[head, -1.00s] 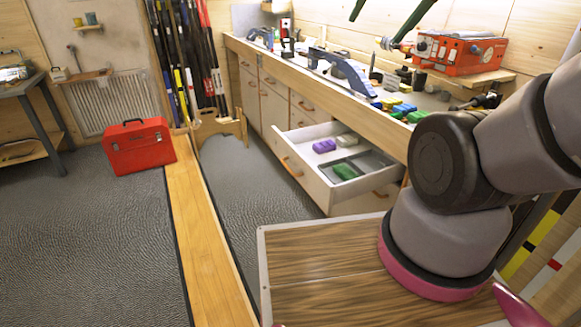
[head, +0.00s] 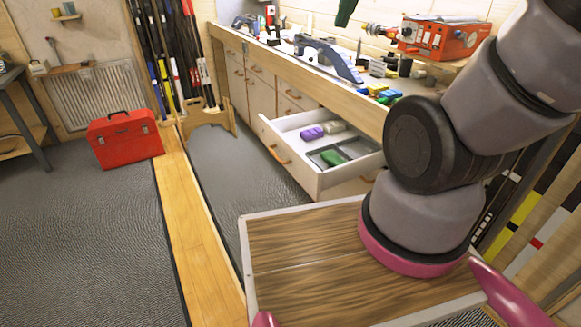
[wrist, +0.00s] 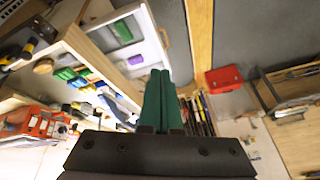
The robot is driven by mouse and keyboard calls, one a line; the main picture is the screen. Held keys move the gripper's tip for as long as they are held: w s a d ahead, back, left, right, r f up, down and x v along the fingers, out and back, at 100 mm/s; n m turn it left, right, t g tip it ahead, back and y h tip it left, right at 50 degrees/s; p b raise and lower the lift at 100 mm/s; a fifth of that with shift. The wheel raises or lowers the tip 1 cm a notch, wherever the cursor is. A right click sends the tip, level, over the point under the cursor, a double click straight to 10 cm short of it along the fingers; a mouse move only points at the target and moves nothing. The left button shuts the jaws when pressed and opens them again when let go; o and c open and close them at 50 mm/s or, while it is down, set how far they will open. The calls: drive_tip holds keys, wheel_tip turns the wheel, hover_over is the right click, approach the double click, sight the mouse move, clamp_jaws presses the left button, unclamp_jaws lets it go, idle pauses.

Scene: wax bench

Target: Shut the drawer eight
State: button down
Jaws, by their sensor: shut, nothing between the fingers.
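A white drawer (head: 285,152) is pulled out from under the long workbench in the head view. It has a wooden handle (head: 278,154) on its front; no number can be read on it. The drawer also shows at the top of the wrist view (wrist: 153,62). My gripper (wrist: 159,72) has green fingers, shut and empty, seen in front of the drawer area in the wrist view. In the head view only a green piece shows at the top edge.
The workbench (head: 300,72) carries clamps, coloured blocks and an orange machine (head: 440,37). Closed drawers and doors sit farther along. A red toolbox (head: 125,138) stands on the floor at left. Grey floor beside the open drawer is clear.

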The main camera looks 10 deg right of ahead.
drive_tip(key=w+a+f+n+g+h, duration=0.2)
drive_tip(key=w+a+f+n+h, duration=0.1)
drive_tip(key=w+f+n, duration=0.45)
drive_tip(key=w+a+f+n+g+h, duration=0.2)
drive_tip(key=w+a+f+n+h, duration=0.15)
drive_tip(key=w+f, duration=0.6)
drive_tip(key=w+a+f+n+h, duration=0.1)
drive_tip(key=a+f+n, duration=0.15)
drive_tip(key=f, duration=0.35)
drive_tip(key=w+a+f+n, duration=0.1)
drive_tip(key=f+n, duration=0.2)
drive_tip(key=f, duration=0.4)
drive_tip(key=n+t+h, duration=0.1)
drive_tip(key=n+h, duration=0.1)
drive_tip(key=n, duration=0.4)
approach(300, 173)
wheel_tip(300, 173, down, 5)
drive_tip(key=d, duration=0.3)
drive_tip(key=shift+w+r, duration=0.15)
drive_tip(key=shift+w, duration=0.1)
drive_tip(key=shift+w+d, duration=0.15)
drive_tip(key=shift+d, duration=0.2)
drive_tip(key=shift+d, duration=0.15)
